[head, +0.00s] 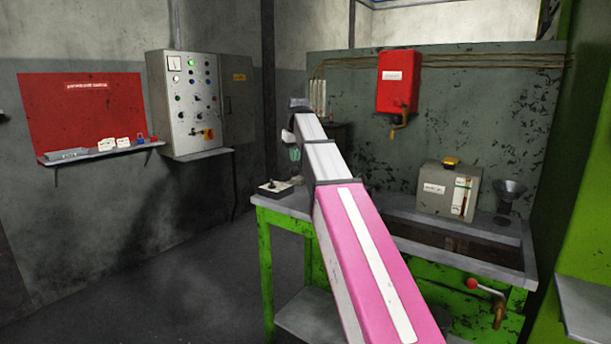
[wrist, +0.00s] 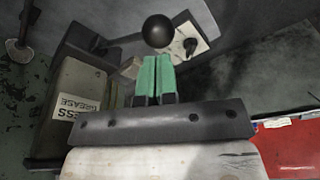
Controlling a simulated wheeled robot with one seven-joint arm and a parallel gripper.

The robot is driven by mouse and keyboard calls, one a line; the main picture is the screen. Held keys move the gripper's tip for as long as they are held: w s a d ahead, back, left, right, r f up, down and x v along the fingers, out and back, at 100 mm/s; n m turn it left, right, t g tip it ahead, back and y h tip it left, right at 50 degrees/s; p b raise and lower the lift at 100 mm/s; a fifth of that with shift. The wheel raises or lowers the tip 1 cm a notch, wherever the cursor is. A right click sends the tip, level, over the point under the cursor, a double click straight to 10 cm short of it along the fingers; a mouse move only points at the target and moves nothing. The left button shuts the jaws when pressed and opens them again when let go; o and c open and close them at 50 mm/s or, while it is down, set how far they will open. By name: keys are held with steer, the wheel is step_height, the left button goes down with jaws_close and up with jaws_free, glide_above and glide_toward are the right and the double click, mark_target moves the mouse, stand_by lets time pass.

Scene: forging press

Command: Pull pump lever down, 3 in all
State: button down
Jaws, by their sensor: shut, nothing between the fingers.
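A black ball knob (wrist: 158,31) shows in the wrist view just past my fingertips; it looks like the end of the pump lever, whose rod is mostly hidden. Beside it stands a dark box labelled "press grease" (wrist: 75,105), tilted in this view. My gripper (wrist: 155,62) has its two green fingers together, with nothing between them. I cannot tell whether the fingertips touch the knob. In the head view my gripper (head: 294,153) is above the left end of the green bench (head: 264,275), and my arm hides most of the pump area.
A small tray with a black switch (head: 276,188) sits on the bench's left corner. A red dispenser (head: 398,82) hangs behind. The floor (head: 190,270) at left is clear.

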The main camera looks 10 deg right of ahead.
steer(key=shift+f, duration=0.1)
stand_by(0.3)
step_height(320, 180, down, 8)
steer(key=s+a, duration=0.1)
stand_by(0.8)
steer(key=shift+s+a, duration=0.1)
steer(key=shift+s+a+f, duration=0.1)
steer(key=shift+f, duration=1.25)
steer(key=shift+w+d+r, duration=0.25)
steer(key=shift+r, duration=1.55)
steer(key=shift+w+d+r, duration=0.2)
steer(key=shift+r, duration=1.65)
steer(key=shift+w+d+r, duration=0.25)
steer(key=shift+r, duration=1.55)
steer(key=shift+f, duration=0.1)
